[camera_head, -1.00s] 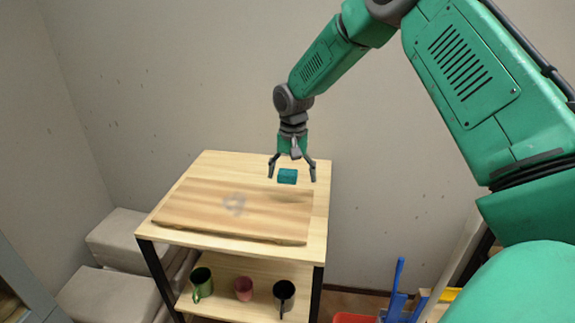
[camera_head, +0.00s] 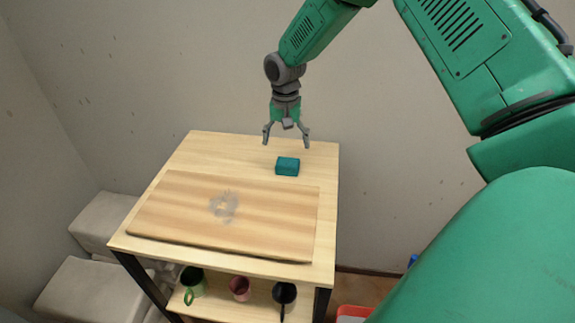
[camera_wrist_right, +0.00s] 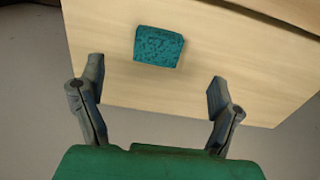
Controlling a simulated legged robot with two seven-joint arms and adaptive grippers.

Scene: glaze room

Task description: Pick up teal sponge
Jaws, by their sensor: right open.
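The teal sponge (camera_head: 287,166) is a small block on the wooden table top (camera_head: 228,147), behind the board. My right gripper (camera_head: 286,143) is open and empty, above and behind the sponge in the head view. In the right wrist view the sponge (camera_wrist_right: 158,46) lies beyond the open fingertips (camera_wrist_right: 155,82), between their lines and a little nearer the left finger. Nothing touches it there. My left gripper is not in view.
A wooden board (camera_head: 270,220) with a grey smudge covers the front of the table top. Pale blocks (camera_head: 85,290) stand at left.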

